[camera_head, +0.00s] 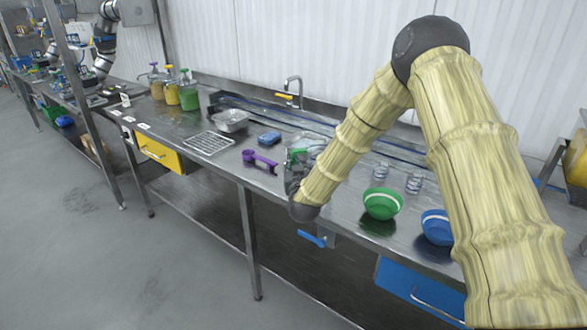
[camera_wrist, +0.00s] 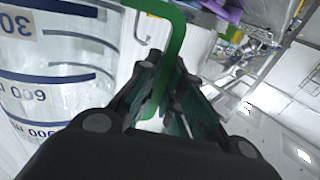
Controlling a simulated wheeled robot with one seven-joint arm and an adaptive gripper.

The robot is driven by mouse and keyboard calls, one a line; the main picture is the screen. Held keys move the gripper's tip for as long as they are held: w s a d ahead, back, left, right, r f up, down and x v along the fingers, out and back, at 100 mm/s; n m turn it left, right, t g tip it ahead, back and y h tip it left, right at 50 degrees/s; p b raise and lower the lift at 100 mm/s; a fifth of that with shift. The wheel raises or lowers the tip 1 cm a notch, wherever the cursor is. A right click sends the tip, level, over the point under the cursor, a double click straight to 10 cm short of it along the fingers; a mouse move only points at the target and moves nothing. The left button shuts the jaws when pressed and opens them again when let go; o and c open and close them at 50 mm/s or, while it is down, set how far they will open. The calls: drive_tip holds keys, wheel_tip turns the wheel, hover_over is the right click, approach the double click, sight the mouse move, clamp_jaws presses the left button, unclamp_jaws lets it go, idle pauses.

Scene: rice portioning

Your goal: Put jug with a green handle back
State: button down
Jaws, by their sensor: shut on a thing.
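The clear jug (camera_wrist: 50,85) with blue volume marks fills the left of the wrist view, close to my gripper. Its green handle (camera_wrist: 176,42) runs down between the two dark fingers of my gripper (camera_wrist: 165,98), which is shut on it. In the head view the jug (camera_head: 308,143) is at the counter's middle, partly hidden behind my arm, with a bit of green showing. My gripper (camera_head: 294,172) is beside it at the near side. I cannot tell whether the jug's base touches the counter.
A purple scoop (camera_head: 262,161), blue sponge (camera_head: 269,138), wire rack (camera_head: 208,142) and metal pan (camera_head: 231,120) lie to the left. A green bowl (camera_head: 381,204), blue bowl (camera_head: 437,227) and two small glasses (camera_head: 414,183) stand right. A faucet (camera_head: 292,90) rises behind.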

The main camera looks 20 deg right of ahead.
drive_tip(key=shift+f+p, duration=0.35)
drive_tip(key=shift+f, duration=1)
drive_tip(key=c, duration=1.6)
unclamp_jaws()
drive_tip(key=shift+o, duration=0.2)
